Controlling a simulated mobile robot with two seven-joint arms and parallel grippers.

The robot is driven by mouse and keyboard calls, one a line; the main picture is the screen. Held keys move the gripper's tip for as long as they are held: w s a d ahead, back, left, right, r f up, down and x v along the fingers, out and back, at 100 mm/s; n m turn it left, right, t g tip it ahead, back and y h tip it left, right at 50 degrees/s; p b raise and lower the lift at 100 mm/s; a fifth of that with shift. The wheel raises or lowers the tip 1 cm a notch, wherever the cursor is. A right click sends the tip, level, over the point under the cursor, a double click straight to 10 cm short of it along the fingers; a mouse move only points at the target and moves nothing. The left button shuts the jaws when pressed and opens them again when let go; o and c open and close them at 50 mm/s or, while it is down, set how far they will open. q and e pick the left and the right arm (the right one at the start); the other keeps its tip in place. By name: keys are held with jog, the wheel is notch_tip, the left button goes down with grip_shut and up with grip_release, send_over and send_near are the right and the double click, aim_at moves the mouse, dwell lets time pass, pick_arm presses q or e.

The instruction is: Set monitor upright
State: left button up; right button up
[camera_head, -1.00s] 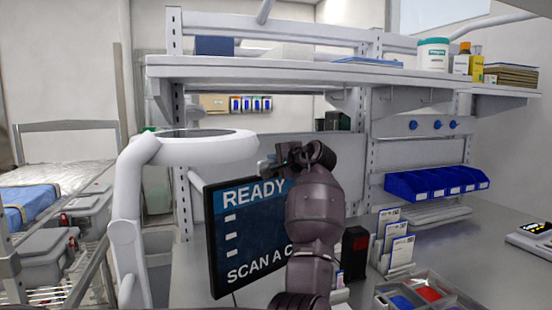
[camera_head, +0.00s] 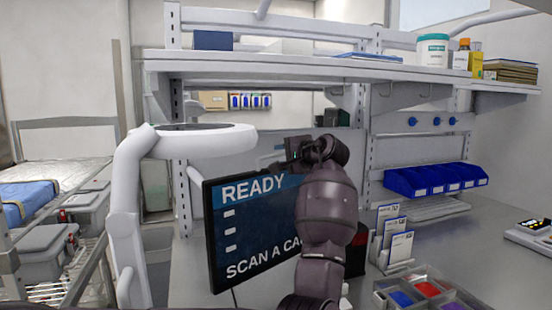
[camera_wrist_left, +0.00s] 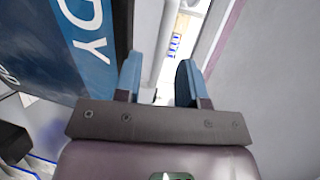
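The monitor (camera_head: 240,232) is a dark, thin screen reading "READY" and "SCAN A CA…". It stands on the bench left of centre in the head view, its lettering sloping up to the right. I cannot tell how far it leans. My left arm hides its right part. My left gripper (camera_head: 292,158) is by the monitor's upper right edge. In the left wrist view, the two blue fingers (camera_wrist_left: 158,82) are apart with nothing between them. The monitor (camera_wrist_left: 60,45) fills the left side there, beside the fingers; contact is not clear. My right gripper is not in view.
A white ring-shaped lamp (camera_head: 200,142) stands close to the monitor's upper left. A shelf (camera_head: 290,66) runs above. Right of my arm are a card holder (camera_head: 393,240), a divided tray (camera_head: 425,295) and blue bins (camera_head: 435,181). The bench around them has bare space.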

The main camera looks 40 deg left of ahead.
pick_arm(q)
jog(key=w+v, duration=0.1)
jog(key=v, duration=0.6)
jog(key=shift+s+b, duration=0.3)
jog(key=shift+s, duration=0.15)
jog(key=shift+d, duration=0.1)
